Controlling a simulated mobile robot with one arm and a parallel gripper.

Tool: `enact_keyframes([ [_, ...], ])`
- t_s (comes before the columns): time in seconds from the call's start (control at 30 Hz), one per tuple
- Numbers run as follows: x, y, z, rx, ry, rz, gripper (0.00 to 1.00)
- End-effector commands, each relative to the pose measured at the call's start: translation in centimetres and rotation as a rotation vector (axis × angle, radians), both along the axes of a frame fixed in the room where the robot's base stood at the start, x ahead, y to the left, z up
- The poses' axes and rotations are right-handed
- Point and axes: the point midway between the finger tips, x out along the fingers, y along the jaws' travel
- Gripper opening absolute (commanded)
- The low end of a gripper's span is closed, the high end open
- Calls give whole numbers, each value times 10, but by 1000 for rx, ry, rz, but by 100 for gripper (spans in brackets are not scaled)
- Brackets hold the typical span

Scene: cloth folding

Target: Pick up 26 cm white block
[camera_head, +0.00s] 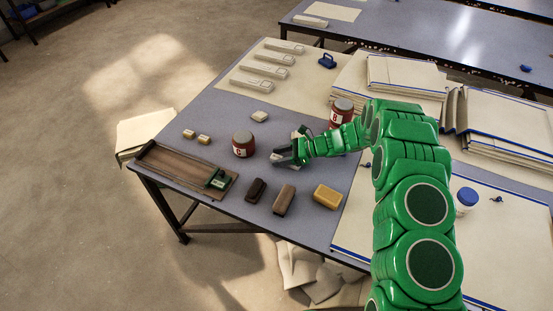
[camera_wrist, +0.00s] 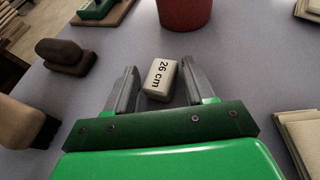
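The white block (camera_wrist: 160,78) marked "26 cm" lies on the grey table in the wrist view. My gripper (camera_wrist: 160,66) is open, with one grey finger on each side of the block. The block sits between the fingers, nearer their tips, with a small gap visible on the left; the right finger is very close to it. In the head view my gripper (camera_head: 283,153) is low over the middle of the table, and its fingers and wrist largely hide the block.
A red-brown jar (camera_head: 243,144) stands left of my gripper, and another (camera_head: 341,112) stands behind my arm.

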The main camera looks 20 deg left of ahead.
Motion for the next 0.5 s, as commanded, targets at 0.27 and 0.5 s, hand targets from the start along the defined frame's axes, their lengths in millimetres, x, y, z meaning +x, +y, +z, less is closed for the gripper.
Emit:
enact_keyframes([
  [0.27, 0, 0, 0, 0, 0, 0, 10],
  [0.5, 0, 0, 0, 0, 0, 0, 2],
])
